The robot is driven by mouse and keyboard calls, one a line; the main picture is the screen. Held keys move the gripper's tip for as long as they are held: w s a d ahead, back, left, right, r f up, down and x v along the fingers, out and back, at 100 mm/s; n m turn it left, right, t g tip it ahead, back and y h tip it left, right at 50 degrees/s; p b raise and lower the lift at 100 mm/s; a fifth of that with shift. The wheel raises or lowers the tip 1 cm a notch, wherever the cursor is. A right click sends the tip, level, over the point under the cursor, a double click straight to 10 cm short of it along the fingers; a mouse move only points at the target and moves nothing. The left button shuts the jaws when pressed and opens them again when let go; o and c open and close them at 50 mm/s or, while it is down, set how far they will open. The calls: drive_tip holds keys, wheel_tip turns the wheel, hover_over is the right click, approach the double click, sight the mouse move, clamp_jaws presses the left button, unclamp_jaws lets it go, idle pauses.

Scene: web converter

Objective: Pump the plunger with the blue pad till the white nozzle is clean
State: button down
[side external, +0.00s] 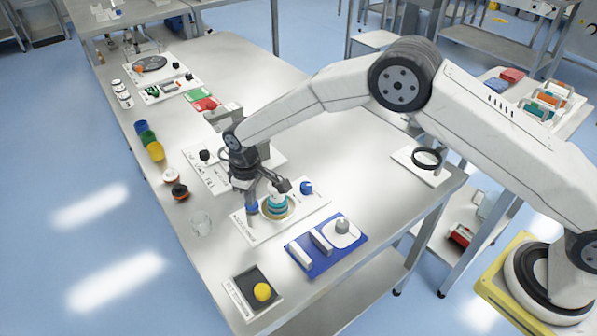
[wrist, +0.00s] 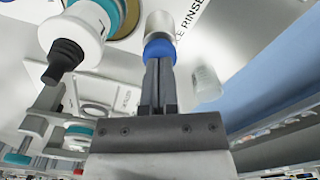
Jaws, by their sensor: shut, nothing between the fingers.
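My gripper (wrist: 158,62) is shut and empty, its two fingers together. In the wrist view its tips meet the blue pad (wrist: 159,48), or stop just short of it; I cannot tell which. The pad sits on a pale metal cylinder (wrist: 159,24), the plunger. In the side view my gripper (side external: 251,196) points down over the blue pad (side external: 252,209) on a white labelled board (side external: 246,231). Beside it is a white and teal part (side external: 276,204) on a round gold base. The wrist view shows a white body with a dark ribbed end (wrist: 66,55). I cannot tell the nozzle's cleanness.
A blue knob (side external: 306,187) is on the same board. A clear cup (side external: 201,224) stands left of it. A blue tray (side external: 327,262) with white parts and a dark pad with a yellow button (side external: 262,291) are nearer the front. The table's right side is mostly clear.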

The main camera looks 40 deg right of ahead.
drive_tip(key=shift+r, duration=2.2)
drive_tip(key=shift+r, duration=0.1)
wheel_tip(320, 180, up, 6)
drive_tip(key=shift+f, duration=0.1)
idle(0.6)
drive_tip(key=s+d+r+m+t, duration=0.1)
drive_tip(key=s+d+r+m, duration=0.1)
drive_tip(key=s+d, duration=0.4)
drive_tip(key=s+d+r+m, duration=0.1)
drive_tip(key=s+d, duration=0.3)
drive_tip(key=d, duration=0.5)
drive_tip(key=s+d+m, duration=0.1)
drive_tip(key=s+d, duration=0.2)
drive_tip(key=s, duration=0.4)
drive_tip(key=s+d+m+t, duration=0.1)
drive_tip(key=s+d, duration=0.3)
drive_tip(key=s, duration=0.4)
drive_tip(key=shift+f+m+t, duration=0.3)
drive_tip(key=shift+f+m, duration=0.05)
drive_tip(key=shift+m, duration=0.15)
